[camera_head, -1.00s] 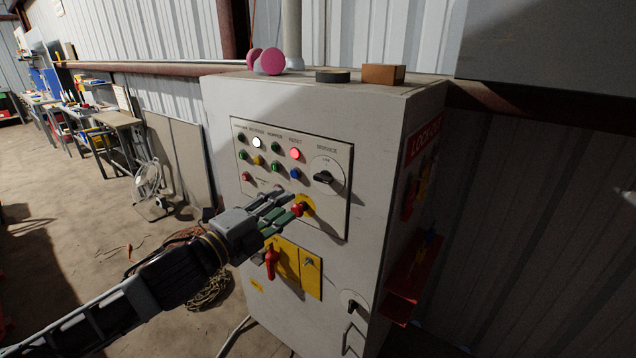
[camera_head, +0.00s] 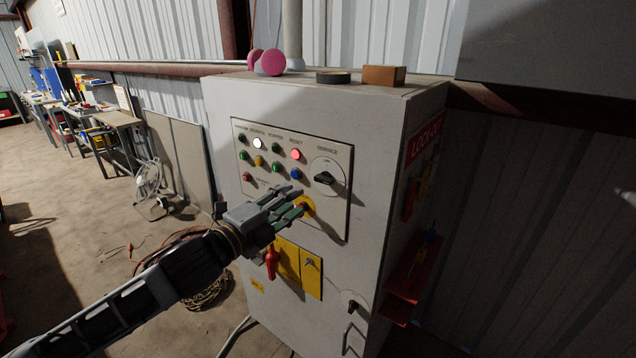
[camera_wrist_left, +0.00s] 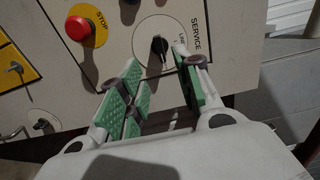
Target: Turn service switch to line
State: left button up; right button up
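The service switch (camera_head: 325,179) is a black knob on a round white plate at the right of the control panel, under the word SERVICE. In the left wrist view the switch (camera_wrist_left: 159,46) shows between and beyond the fingertips, with a LINE mark beside it. My left gripper (camera_head: 298,200) is open, its green-padded fingers in front of the panel, to the lower left of the switch. The wrist view also shows the left gripper (camera_wrist_left: 157,62) with a clear gap between its fingers. Contact with the knob cannot be seen. My right gripper is out of view.
A red stop button (camera_wrist_left: 78,28) on a yellow plate sits near the fingers; they mostly hide it in the head view. Coloured buttons and lamps lie left of the switch. A red handle (camera_head: 271,262) on a yellow plate is below. A red holder (camera_head: 412,280) juts from the cabinet's right side.

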aim_at(321, 181)
pick_arm(q)
jog(key=x, duration=0.6)
jog(key=shift+w+d+p, duration=0.1)
jog(key=shift+p, duration=0.25)
jog(key=shift+w+d, duration=0.2)
jog(key=shift+w, duration=0.1)
jog(key=shift+x, duration=2.1)
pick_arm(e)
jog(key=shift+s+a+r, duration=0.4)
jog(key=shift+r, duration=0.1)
